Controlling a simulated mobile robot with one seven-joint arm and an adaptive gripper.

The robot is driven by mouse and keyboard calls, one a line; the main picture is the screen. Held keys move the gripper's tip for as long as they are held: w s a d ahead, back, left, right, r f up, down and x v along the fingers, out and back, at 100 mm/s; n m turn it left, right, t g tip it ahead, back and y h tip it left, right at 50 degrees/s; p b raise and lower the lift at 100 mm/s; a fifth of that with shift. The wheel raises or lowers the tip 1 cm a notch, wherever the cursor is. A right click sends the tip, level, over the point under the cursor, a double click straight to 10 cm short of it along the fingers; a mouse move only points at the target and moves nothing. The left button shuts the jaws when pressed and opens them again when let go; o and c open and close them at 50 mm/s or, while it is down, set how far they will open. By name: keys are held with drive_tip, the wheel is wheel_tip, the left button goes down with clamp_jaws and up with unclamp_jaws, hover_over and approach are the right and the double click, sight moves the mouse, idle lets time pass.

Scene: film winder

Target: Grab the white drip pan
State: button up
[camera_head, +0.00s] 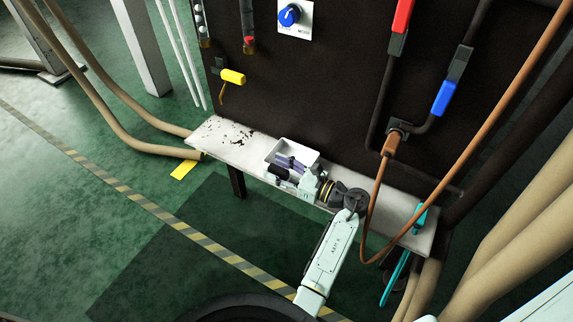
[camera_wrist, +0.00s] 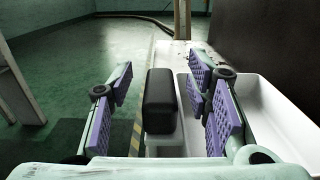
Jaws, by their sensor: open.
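The white drip pan (camera_head: 313,154) sits on the narrow bench against the dark panel. In the wrist view the pan (camera_wrist: 275,112) is at the right. My gripper (camera_head: 284,171) is open at the pan's near side. Its purple-padded fingers show in the wrist view (camera_wrist: 161,80): the right finger is over the pan's inside and the left one is outside it. A black block (camera_wrist: 160,100), which looks like a handle on the pan's near side, stands between the fingers with gaps on both sides. My gripper partly hides the pan.
The pale bench (camera_head: 215,142) is stained and clear left of the pan. A brown hose (camera_head: 376,205) hangs down right of my wrist. A teal tool (camera_head: 397,273) is at the bench's right end. A yellow-handled valve (camera_head: 232,76) is on the panel above.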

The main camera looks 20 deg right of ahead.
clamp_jaws()
idle(0.5)
